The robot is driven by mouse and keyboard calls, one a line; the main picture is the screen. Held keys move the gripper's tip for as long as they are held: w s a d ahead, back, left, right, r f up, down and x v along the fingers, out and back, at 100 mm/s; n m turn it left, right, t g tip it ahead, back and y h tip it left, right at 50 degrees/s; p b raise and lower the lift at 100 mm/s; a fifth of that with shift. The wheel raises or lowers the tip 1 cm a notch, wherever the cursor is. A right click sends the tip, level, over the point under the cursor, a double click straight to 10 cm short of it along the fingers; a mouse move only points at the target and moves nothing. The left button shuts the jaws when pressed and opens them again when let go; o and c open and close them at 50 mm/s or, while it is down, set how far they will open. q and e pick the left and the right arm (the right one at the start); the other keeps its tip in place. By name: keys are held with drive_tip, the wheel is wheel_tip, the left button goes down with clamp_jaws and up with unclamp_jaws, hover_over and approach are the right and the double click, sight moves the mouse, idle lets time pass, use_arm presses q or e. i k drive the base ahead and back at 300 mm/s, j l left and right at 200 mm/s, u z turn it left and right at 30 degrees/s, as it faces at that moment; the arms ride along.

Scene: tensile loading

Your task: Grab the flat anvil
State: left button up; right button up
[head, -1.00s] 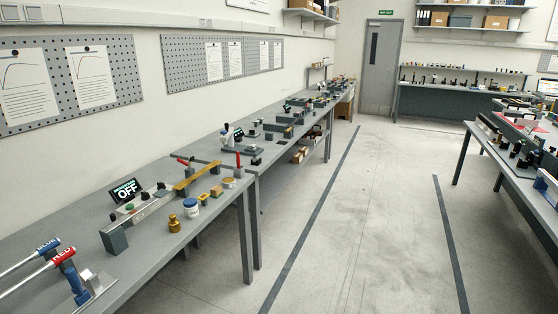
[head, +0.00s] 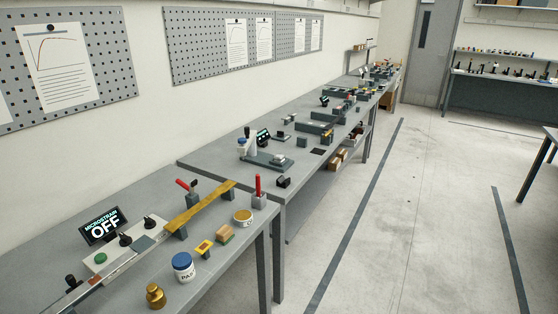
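No part that I can surely tell as the flat anvil shows in the head view. Several small dark grey blocks and fixtures stand on the farther bench (head: 222,160) along the left wall, too small to tell apart. Among them are a grey flat-based fixture (head: 262,161) with a light piece on it and a small dark block (head: 283,182) near the bench's front edge. Neither of my grippers is in view.
The near bench (head: 225,272) carries a display reading OFF (head: 104,229), a yellow bar (head: 200,207), a white jar (head: 183,268), a brass weight (head: 155,296) and an upright red handle (head: 258,186). The floor (head: 400,230) right of the benches is clear.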

sight(280, 158)
drive_tip(key=i+l+u, duration=0.1)
drive_tip(key=i+l, duration=0.45)
drive_tip(key=i, duration=0.2)
drive_tip(key=i+l+u, duration=0.1)
drive_tip(key=i+l, duration=0.45)
drive_tip(key=i, duration=0.2)
